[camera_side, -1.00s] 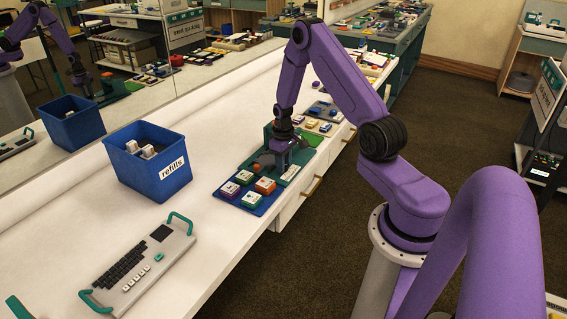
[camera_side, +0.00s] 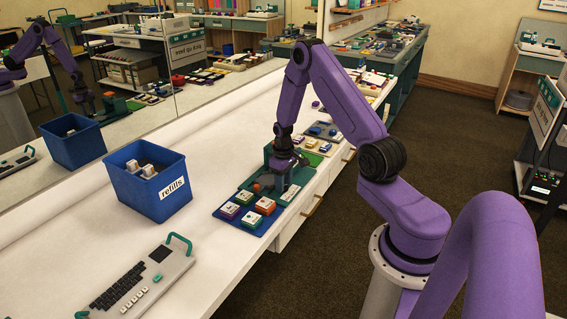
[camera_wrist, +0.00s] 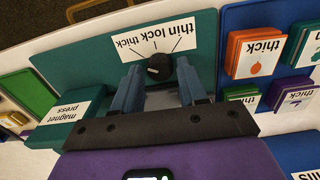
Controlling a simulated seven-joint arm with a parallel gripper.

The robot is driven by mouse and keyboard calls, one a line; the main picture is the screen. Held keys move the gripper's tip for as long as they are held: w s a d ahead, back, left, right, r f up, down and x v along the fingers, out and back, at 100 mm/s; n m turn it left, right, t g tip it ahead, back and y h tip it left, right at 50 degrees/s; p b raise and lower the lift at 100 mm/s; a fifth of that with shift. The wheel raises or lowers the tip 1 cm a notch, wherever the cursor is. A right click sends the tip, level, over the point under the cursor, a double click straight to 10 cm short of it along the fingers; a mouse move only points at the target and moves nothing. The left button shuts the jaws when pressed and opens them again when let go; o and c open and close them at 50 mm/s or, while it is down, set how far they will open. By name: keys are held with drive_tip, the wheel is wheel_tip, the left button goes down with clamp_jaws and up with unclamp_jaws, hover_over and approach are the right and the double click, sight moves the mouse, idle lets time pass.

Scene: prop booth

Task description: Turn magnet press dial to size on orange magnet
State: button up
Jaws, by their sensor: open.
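The magnet press (camera_wrist: 95,60) has a teal panel with a black dial (camera_wrist: 158,67). The panel is marked thick, lock and thin from left to right in the wrist view. Which mark the dial points to is hard to tell. My gripper (camera_wrist: 159,88) is open, its two blue fingers on either side of the dial, contact unclear. The orange magnet (camera_wrist: 261,53) lies to the right on a blue tray, and its white label reads "thick". In the side view, the orange magnet (camera_side: 265,206) is on the tray in front of the press and my gripper (camera_side: 284,158) is over the press.
The blue tray (camera_side: 222,217) holds several other magnets, including purple and green ones. A blue refills bin (camera_side: 150,186) and a grey keyboard device (camera_side: 140,280) stand on the white counter. More trays of magnets (camera_side: 322,129) lie beyond the press. A mirror runs along the back.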

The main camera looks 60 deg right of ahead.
wheel_tip(320, 180, up, 17)
drive_tip(key=shift+a, duration=0.15)
idle(0.4)
drive_tip(key=s+a+r+n, duration=0.3)
drive_tip(key=a, duration=0.8)
drive_tip(key=s+a+r+n, duration=0.2)
drive_tip(key=s+a+n, duration=0.1)
drive_tip(key=a, duration=0.8)
drive_tip(key=s+a+r+n, duration=0.1)
drive_tip(key=s+a+n, duration=0.2)
drive_tip(key=s, duration=0.7)
drive_tip(key=s+a+r+n, duration=0.1)
drive_tip(key=s+a+n, duration=0.3)
drive_tip(key=s, duration=0.7)
drive_tip(key=shift+y, duration=0.3)
